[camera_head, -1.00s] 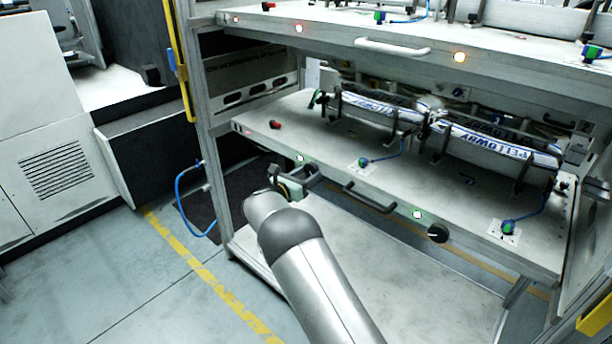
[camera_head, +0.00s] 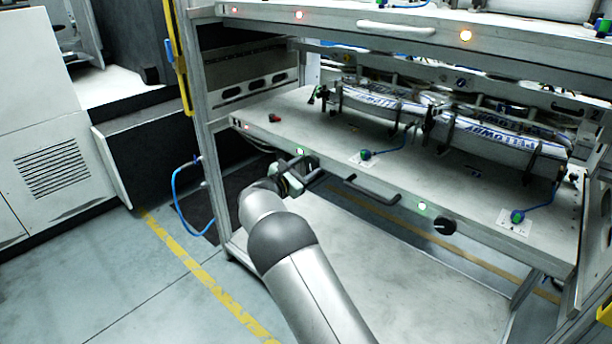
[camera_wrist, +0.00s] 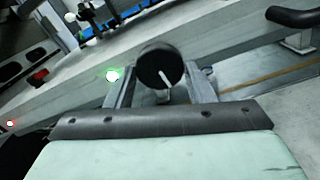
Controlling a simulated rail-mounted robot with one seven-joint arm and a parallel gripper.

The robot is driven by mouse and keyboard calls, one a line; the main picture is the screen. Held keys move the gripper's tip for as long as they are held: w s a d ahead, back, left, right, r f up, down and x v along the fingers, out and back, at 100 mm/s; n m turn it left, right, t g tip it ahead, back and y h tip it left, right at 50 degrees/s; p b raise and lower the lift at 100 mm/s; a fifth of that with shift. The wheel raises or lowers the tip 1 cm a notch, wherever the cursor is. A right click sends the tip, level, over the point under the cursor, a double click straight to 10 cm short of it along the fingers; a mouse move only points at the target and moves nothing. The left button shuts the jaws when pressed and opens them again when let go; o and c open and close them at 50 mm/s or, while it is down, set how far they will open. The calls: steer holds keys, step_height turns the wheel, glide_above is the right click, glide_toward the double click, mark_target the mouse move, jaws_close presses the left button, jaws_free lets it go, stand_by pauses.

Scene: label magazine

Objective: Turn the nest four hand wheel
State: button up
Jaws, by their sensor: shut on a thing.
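A round black hand wheel (camera_wrist: 158,62) with a white pointer line is on the front edge of the lower shelf, in the middle of the wrist view. My gripper (camera_wrist: 161,78) has one finger on each side of this wheel and is shut on it. The white line leans slightly from upright. In the head view my gripper (camera_head: 298,174) is at the shelf front, just below a lit green lamp (camera_head: 300,151), and hides most of the wheel. No nest number is readable.
A second black hand wheel (camera_head: 444,226) sits farther right, beside another green lamp (camera_head: 422,206). A dark bar handle (camera_head: 371,190) sticks out between them. Long label magazines (camera_head: 490,138) lie on the shelf (camera_head: 330,150). The floor at left is clear.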

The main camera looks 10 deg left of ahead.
steer(key=shift+a+f+m+b, duration=0.1)
steer(key=shift+m+b, duration=1)
steer(key=shift+m, duration=0.2)
steer(key=o, duration=1)
steer(key=shift+c, duration=0.2)
steer(key=p+v, duration=0.2)
steer(key=v, duration=1.5)
steer(key=shift+s, duration=0.2)
steer(key=shift+a, duration=0.1)
